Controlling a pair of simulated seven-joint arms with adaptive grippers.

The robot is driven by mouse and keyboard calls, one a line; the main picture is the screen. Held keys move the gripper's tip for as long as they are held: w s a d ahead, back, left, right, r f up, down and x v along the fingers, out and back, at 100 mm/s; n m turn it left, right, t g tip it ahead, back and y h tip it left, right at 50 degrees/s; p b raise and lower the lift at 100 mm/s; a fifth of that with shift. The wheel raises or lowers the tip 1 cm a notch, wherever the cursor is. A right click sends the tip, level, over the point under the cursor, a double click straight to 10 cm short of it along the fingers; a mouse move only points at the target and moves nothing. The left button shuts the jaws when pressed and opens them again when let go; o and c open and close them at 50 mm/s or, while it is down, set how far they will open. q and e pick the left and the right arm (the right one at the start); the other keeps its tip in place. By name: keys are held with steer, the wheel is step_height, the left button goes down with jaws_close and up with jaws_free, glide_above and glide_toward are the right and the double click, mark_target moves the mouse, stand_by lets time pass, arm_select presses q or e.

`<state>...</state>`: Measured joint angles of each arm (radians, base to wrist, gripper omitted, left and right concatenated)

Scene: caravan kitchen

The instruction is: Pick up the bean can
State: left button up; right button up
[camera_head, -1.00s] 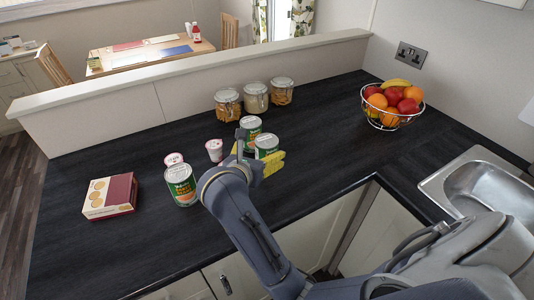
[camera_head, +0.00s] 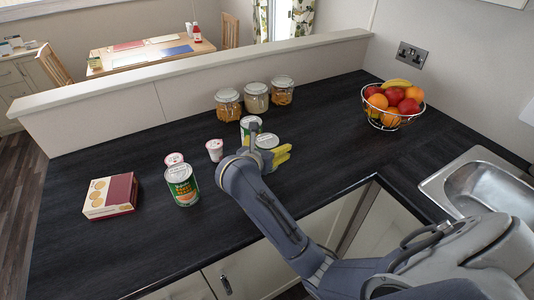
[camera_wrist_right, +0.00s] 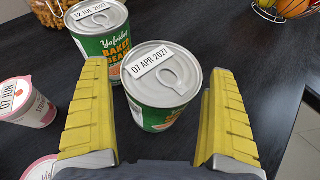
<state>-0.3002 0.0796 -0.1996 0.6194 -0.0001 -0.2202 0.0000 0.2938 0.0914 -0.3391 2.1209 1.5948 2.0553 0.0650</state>
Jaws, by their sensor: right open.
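Three green-labelled cans stand on the dark worktop. A third can (camera_head: 182,187) with an orange picture stands to the left. My left gripper is not in view.
Two small white pots (camera_head: 214,150) (camera_head: 174,160) stand left of the gripper. A biscuit box (camera_head: 110,196) lies farther left. Glass jars (camera_head: 256,97) stand behind, by the low wall. A fruit basket (camera_head: 392,106) and sink (camera_head: 475,185) are at right.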

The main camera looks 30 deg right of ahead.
steer(key=shift+c, duration=0.4)
steer(key=c, duration=1.6)
steer(key=shift+r, duration=0.1)
